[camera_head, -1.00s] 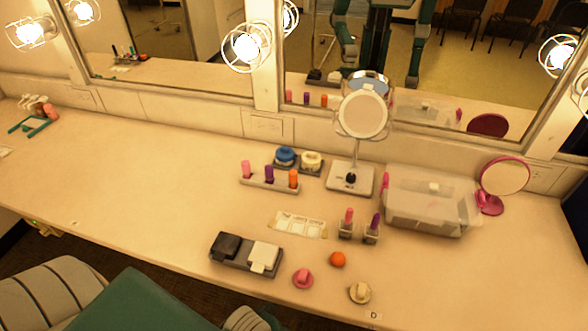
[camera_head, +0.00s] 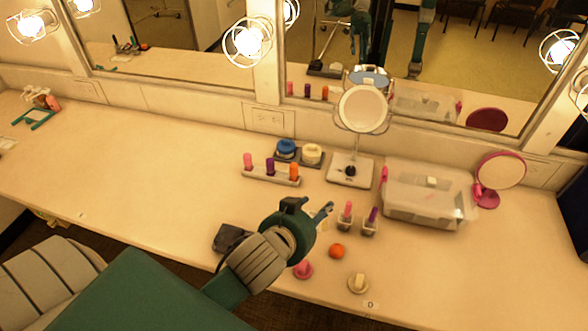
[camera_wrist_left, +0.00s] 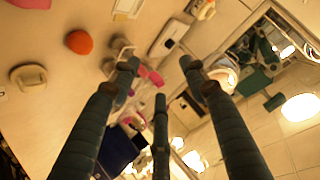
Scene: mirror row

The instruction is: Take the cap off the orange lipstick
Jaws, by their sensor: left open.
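The orange lipstick (camera_head: 294,171) stands upright at the right end of a pale row stand (camera_head: 257,175), beside a purple and a pink one. Its cap seam is too small to make out. My left gripper (camera_head: 322,211) is over the counter in front of the stand, apart from the orange lipstick, with its fingers pointing up and right. In the left wrist view the fingers (camera_wrist_left: 159,66) are spread and empty. I cannot pick out the orange lipstick in that view. My right gripper is not in view.
Close to my left gripper are a pink (camera_head: 347,210) and a purple lipstick (camera_head: 373,215) in small holders and an orange ball (camera_head: 337,251). A standing mirror (camera_head: 362,108), a clear bin (camera_head: 428,205) and jars (camera_head: 286,148) stand behind.

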